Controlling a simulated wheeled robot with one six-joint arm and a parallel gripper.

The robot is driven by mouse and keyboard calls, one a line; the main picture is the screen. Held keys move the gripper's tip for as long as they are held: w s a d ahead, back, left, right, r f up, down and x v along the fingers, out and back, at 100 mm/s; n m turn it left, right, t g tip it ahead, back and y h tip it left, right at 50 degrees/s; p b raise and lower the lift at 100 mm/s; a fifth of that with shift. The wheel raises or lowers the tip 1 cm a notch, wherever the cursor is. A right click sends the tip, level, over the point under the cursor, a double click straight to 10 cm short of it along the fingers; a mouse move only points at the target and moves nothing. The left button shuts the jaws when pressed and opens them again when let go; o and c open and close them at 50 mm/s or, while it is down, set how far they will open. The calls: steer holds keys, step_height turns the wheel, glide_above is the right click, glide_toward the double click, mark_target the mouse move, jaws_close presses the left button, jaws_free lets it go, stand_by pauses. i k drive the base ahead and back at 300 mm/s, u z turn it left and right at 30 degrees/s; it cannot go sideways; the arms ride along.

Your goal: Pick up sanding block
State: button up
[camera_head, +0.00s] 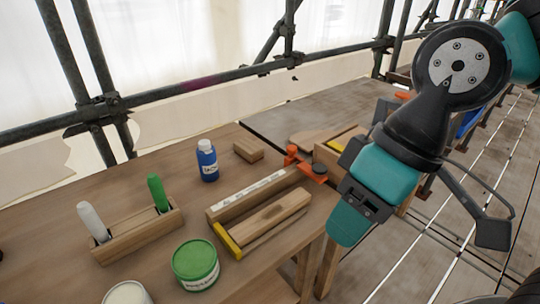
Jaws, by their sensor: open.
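A small plain wooden block (248,151), which looks like the sanding block, lies on the wooden bench top (130,192) near its far edge. It is just right of a blue bottle, and nothing covers it. My gripper (420,190) is at the right, beyond the bench's right edge and well apart from the block. Its dark fingers are spread wide and no object shows between them. The teal wrist housing hides part of the gripper.
A blue bottle (207,162), a marker holder (140,232), a green tin (195,265) and a yellow-ended wooden tool (265,218) stand on the bench. An orange clamp (305,165) sits at its right edge. Scaffold pipes (200,90) run behind.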

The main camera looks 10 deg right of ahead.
mark_target(248, 150)
steer(key=z, duration=0.45)
steer(key=k, duration=1.05)
steer(key=z, duration=0.8)
steer(key=i, duration=1.75)
steer(key=u, duration=1.45)
steer(key=i, duration=0.75)
steer(key=u, duration=0.75)
